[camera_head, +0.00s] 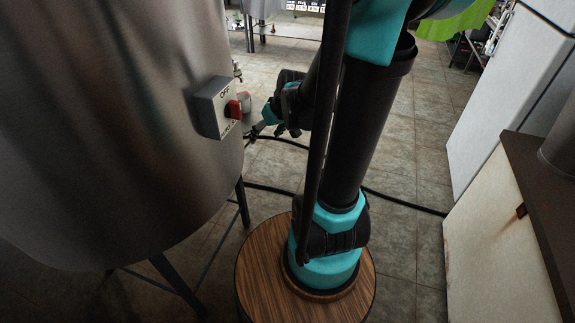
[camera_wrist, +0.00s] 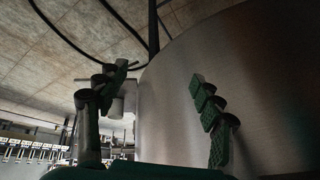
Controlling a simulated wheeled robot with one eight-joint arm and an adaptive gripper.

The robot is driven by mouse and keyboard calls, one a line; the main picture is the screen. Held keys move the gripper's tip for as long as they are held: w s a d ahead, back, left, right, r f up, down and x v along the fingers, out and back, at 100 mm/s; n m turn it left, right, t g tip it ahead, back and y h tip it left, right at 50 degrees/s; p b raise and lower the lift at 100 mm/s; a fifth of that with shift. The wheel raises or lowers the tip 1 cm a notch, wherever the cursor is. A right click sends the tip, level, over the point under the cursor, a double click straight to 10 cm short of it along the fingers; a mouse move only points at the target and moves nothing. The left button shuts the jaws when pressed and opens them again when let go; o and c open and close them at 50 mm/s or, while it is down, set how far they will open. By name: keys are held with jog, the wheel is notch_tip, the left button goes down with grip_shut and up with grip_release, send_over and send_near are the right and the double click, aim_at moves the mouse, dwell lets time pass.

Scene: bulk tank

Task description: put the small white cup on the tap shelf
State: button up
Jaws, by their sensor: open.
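A small pale cup-like object (camera_head: 244,101) shows just right of the tank, below the tap (camera_head: 237,71). It looks upright; the shelf under it is hidden or too small to make out. My gripper (camera_head: 257,130) is low beside the tank, just in front of and below this object. In the wrist view my gripper (camera_wrist: 165,76) is open, with tank wall between its fingers. A pale cylinder (camera_wrist: 130,95), probably the cup, shows partly behind the left finger. I cannot tell whether the finger touches it.
The steel tank (camera_head: 110,120) fills the left side, with a red-knobbed switch box (camera_head: 216,108) sticking out near my arm. Black hoses (camera_head: 405,203) cross the tiled floor. A white cabinet (camera_head: 500,240) stands at right. Open floor (camera_head: 410,130) lies right of my arm.

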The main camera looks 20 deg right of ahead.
jog(key=s+d+f+m+h, duration=0.1)
jog(key=s, duration=0.5)
jog(key=s+d+f+m+h, duration=0.1)
jog(key=s+d+f, duration=0.1)
jog(key=s, duration=0.4)
jog(key=shift+s+d+g+h, duration=0.15)
jog(key=shift+s+g+h, duration=0.15)
jog(key=shift+h, duration=0.1)
jog(key=shift+w, duration=0.1)
